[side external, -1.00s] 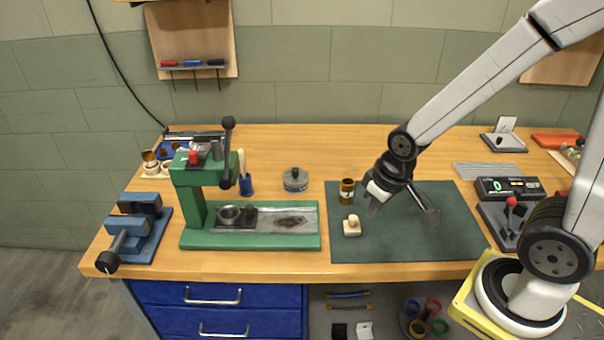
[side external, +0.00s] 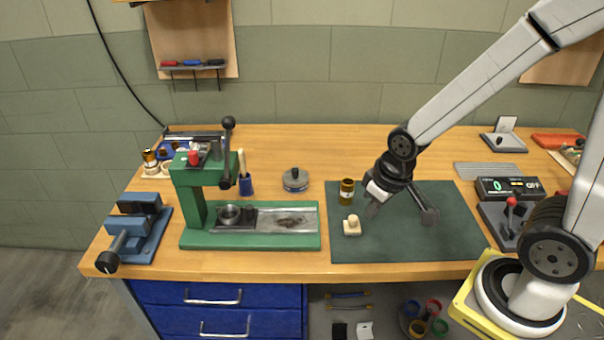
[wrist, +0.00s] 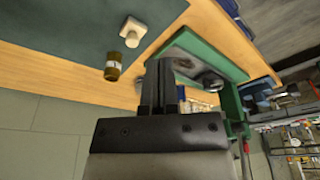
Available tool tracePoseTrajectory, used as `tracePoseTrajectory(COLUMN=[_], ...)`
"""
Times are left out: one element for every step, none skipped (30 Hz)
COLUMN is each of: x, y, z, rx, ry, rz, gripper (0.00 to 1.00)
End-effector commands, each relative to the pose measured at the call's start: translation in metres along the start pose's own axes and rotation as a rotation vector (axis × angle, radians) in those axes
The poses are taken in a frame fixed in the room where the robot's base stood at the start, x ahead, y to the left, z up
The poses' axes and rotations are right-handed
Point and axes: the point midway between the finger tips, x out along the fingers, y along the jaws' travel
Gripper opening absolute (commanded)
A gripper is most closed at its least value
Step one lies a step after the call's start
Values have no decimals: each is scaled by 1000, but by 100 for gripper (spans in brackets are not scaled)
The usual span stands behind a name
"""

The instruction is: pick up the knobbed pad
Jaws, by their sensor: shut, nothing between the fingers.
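The knobbed pad (side external: 352,227) is a small cream block with a round knob on top. It sits upright near the left edge of the dark green mat (side external: 440,242). In the wrist view the pad (wrist: 132,32) is at the top, left of centre, clear of the fingers. My gripper (side external: 372,210) is above the mat, just to the right of the pad and higher than it, apart from it. Its dark fingers (wrist: 158,75) are together in the wrist view with nothing held.
A brown jar (side external: 347,191) stands just behind the pad, close to my gripper. A green press (side external: 250,242) stands left of the mat, with a round lidded tin (side external: 295,180) behind it. A joystick box (side external: 508,222) is at the right. The mat's front right is clear.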

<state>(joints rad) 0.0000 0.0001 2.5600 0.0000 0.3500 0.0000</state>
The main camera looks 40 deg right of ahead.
Motion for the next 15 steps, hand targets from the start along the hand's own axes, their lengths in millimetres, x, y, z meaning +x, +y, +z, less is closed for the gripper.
tracePoseTrajectory(x=[0,0,0,0,0,0,0,0,0,0,0,0,0,0,0], y=[0,0,0,0,0,0,0,0,0,0,0,0,0,0,0], z=[0,0,0,0,0,0,0,0,0,0,0,0,0,0,0], rx=[0,0,0,0,0,0,0,0,0,0,0,0,0,0,0], ry=[0,0,0,0,0,0,0,0,0,0,0,0,0,0,0], rz=[0,0,0,0,0,0,0,0,0,0,0,0,0,0,0], gripper=[0,0,0,0,0,0,0,0,0,0,6,19,29,38,51])
